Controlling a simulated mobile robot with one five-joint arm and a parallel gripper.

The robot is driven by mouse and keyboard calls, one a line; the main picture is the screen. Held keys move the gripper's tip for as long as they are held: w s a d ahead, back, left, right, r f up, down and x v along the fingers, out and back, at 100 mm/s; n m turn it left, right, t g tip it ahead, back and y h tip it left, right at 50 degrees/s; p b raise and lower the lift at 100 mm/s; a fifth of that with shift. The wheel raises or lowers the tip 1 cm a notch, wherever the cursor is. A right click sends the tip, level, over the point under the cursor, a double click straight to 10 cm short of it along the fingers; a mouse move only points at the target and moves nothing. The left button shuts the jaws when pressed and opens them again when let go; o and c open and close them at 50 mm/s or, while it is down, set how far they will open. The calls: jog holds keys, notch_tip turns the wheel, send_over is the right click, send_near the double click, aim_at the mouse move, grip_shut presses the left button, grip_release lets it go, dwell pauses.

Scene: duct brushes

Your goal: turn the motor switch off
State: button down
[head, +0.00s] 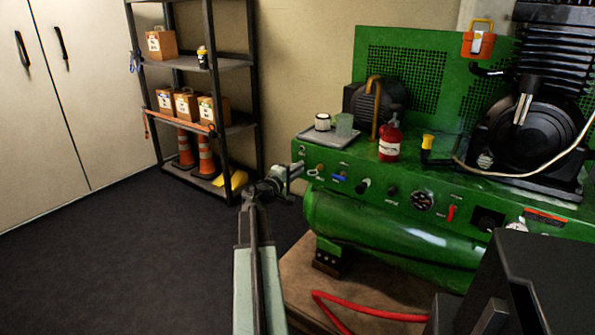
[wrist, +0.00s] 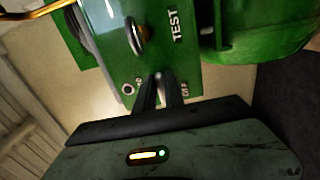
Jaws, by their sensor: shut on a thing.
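The green compressor's control panel (head: 400,195) runs across the right half of the head view. My gripper (head: 297,170) is at the panel's left end. In the wrist view my gripper (wrist: 160,80) has its dark fingers close together at the panel face, shut on a small switch lever, taken as the motor switch; the fingers mostly hide it. Small white lettering beside the fingers is too blurred to read surely. A round silver fitting (wrist: 128,89) sits just left of the fingertips. A brass knob (wrist: 138,35) is beside the word TEST.
A blue control (head: 338,178), black knob (head: 363,186), gauge (head: 422,201) and red switch (head: 451,213) line the panel. A grey tray (head: 328,138) and red bottle (head: 389,142) stand on top. A red hose (head: 365,312) lies below. Dark floor at left is clear.

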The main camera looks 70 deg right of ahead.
jog(key=shift+w+d, duration=0.1)
jog(key=shift+w, duration=0.05)
jog(key=c, duration=1.5)
grip_release()
jog(key=shift+o, duration=0.2)
jog(key=v, duration=0.8)
